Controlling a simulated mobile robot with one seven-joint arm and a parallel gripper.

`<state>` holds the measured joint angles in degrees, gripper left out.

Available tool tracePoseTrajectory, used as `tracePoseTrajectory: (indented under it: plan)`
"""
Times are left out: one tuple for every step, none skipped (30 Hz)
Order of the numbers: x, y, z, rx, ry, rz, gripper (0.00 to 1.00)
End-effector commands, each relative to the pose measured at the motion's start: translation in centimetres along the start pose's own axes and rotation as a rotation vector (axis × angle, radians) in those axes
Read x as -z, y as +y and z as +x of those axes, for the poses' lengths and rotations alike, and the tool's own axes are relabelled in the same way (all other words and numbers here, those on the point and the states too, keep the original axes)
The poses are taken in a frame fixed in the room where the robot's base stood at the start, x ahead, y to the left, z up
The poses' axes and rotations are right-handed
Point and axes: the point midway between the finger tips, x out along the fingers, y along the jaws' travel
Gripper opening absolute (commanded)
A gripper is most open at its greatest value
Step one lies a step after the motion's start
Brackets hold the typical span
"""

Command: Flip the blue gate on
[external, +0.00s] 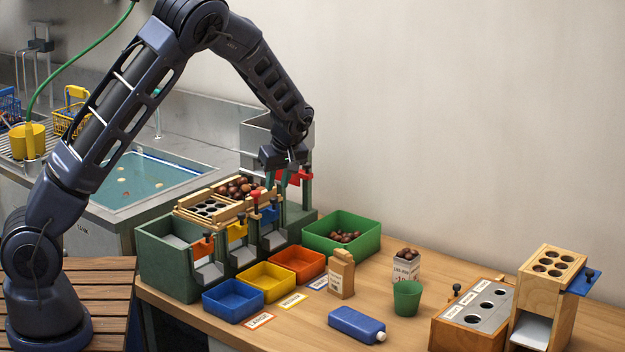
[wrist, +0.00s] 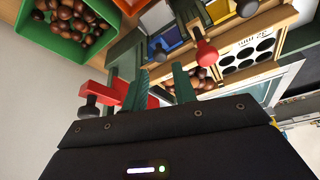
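A blue gate (external: 268,215) with a dark knob is on the front of the green sorting bin (external: 165,262), right of the yellow gate (external: 237,231). It also shows in the wrist view (wrist: 167,38), beyond my fingertips. My gripper (external: 281,181) is above the bin's right end, close to the raised red gate (external: 297,177). In the wrist view my gripper (wrist: 160,80) is open, with nothing between its two green fingers. The red gate (wrist: 126,92) shows beside and behind the left finger; contact cannot be told.
A red-knobbed lever (wrist: 206,53) stands near the blue gate. A tray of chestnuts (external: 238,188) lies on the bin. Blue (external: 232,300), yellow and orange trays are in front; a green crate (external: 350,222) is right. A blue plate (external: 582,282) projects from a wooden block.

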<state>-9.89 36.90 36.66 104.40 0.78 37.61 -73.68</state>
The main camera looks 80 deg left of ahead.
Motion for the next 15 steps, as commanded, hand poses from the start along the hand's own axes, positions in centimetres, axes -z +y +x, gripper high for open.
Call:
tracePoseTrajectory:
  plan:
    - [0.0,0.1,-1.1,-0.003,0.0,0.0,0.28]
    - [0.0,0.0,-1.6,-0.002,0.0,0.0,0.28]
    - [0.0,0.1,-2.4,-0.003,0.0,0.0,0.28]
    - [0.0,0.1,-2.9,-0.003,0.0,0.0,0.28]
    - [0.0,0.0,-3.4,-0.002,0.0,0.0,0.28]
    - [-0.1,0.1,-4.0,-0.002,0.0,0.0,0.28]
    - [-0.1,0.0,-4.4,-0.002,0.0,0.0,0.28]
    - [0.0,0.0,-4.8,-0.002,0.0,0.0,0.28]
    - [0.0,0.0,-5.3,-0.001,0.0,-0.001,0.28]
    - [0.0,0.0,-5.6,-0.001,0.0,-0.001,0.28]
    - [0.0,0.0,-5.9,-0.002,0.0,-0.001,0.28]
    - [0.0,0.0,-6.2,-0.002,0.0,-0.001,0.28]
    - [0.0,0.0,-6.4,-0.001,0.0,-0.001,0.28]
    - [0.0,0.0,-6.5,-0.001,0.0,-0.001,0.28]
    - [0.0,0.0,-6.7,0.0,0.0,0.0,0.28]
